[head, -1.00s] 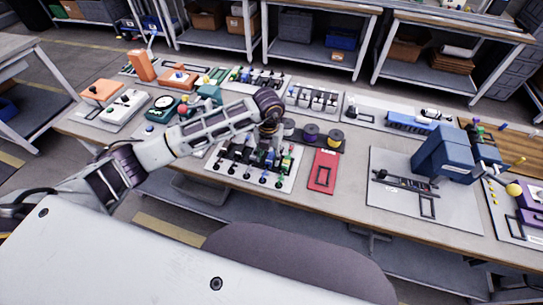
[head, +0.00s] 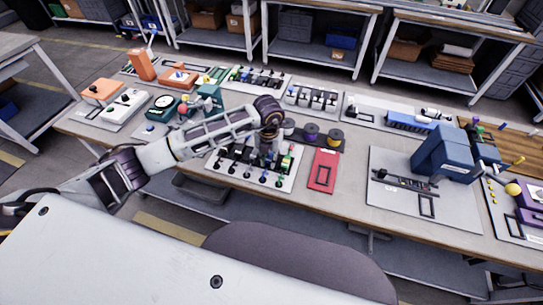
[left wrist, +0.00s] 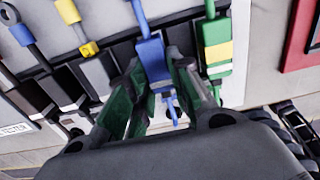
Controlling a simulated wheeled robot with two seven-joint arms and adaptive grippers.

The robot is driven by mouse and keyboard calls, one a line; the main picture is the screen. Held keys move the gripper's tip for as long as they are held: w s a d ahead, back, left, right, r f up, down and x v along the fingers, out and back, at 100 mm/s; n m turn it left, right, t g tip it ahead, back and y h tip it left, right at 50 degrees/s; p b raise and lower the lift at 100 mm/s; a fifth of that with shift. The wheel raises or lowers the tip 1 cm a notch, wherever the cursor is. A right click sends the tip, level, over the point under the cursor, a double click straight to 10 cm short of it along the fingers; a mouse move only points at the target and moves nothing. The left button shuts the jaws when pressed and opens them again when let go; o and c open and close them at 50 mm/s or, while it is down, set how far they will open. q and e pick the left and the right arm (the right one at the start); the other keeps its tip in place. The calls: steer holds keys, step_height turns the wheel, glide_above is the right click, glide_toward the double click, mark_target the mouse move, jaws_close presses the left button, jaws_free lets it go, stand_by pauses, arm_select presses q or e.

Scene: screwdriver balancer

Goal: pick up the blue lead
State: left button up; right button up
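The blue lead (left wrist: 151,58) is in the left wrist view, with its thick blue body between the two fingers of my left gripper (left wrist: 155,75). The fingertips lie close along both sides of it, and I cannot tell whether they press on it. A thin blue end shows below, between the fingers. In the head view my left gripper (head: 268,143) is over the white board of leads (head: 213,168), and my own arm hides part of the board. My right gripper is not in view.
A green and yellow lead (left wrist: 217,45) stands close to the right of the blue one. A yellow-ended lead (left wrist: 72,20) and a grey-blue lead (left wrist: 22,35) are to the left.

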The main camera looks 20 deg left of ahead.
arm_select(q)
jaws_close()
step_height(320, 180, up, 8)
steer(key=shift+r+b, duration=0.25)
steer(key=shift+b, duration=0.15)
steer(key=shift+r, duration=0.75)
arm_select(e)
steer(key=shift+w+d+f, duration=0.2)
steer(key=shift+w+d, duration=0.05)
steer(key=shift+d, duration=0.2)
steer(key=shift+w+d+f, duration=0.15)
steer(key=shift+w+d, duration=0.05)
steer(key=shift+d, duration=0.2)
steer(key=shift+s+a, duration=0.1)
